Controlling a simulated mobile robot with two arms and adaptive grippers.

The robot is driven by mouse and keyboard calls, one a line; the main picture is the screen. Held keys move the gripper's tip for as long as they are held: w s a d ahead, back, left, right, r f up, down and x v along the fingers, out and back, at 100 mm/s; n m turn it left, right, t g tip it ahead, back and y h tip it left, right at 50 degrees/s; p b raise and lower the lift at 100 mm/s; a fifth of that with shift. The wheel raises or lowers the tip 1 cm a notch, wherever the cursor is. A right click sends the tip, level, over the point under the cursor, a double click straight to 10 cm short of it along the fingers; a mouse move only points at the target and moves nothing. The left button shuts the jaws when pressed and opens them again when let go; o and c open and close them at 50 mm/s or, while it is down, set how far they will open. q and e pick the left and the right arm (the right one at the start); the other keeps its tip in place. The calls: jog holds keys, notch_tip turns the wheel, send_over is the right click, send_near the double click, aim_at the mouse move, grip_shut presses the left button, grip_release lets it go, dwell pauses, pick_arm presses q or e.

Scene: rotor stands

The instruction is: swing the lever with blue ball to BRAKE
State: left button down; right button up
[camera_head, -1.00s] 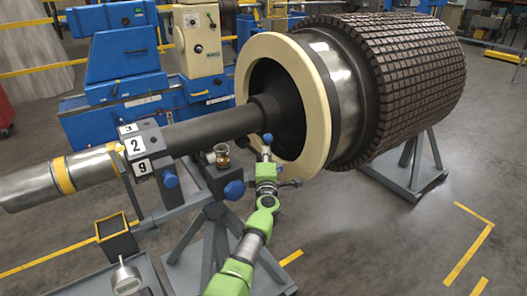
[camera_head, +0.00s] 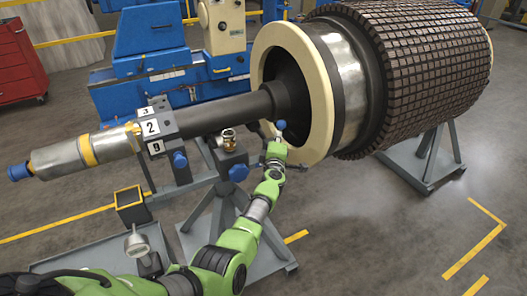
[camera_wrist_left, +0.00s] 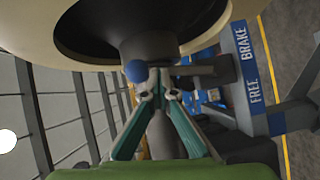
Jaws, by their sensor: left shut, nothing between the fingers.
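In the left wrist view the blue ball (camera_wrist_left: 136,71) is just left of the fingertips of my left gripper (camera_wrist_left: 158,85), touching or very close. The fingers are shut with nothing between them. The lever's rod is mostly hidden by the gripper. A blue plate (camera_wrist_left: 247,75) to the right carries the white words BRAKE, farther up, and FREE, lower down. My right gripper is not in view.
The cream ring (camera_head: 322,100) and ribbed rotor (camera_head: 425,70) fill the area behind and right of the gripper. Blue knobs (camera_head: 238,172) and a small brass-coloured part (camera_head: 229,139) are close on the left. A grey stand (camera_head: 222,215) is below. Floor at right is open.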

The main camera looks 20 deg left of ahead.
pick_arm(q)
jog(key=shift+w+d+f+m+g+p, duration=0.1)
jog(key=shift+w+d+m+g+p, duration=0.15)
jog(key=shift+w+d+p, duration=0.25)
jog(key=shift+w+d+m+g+p, duration=0.2)
jog(key=shift+w+m+p, duration=0.1)
jog(key=shift+w, duration=0.25)
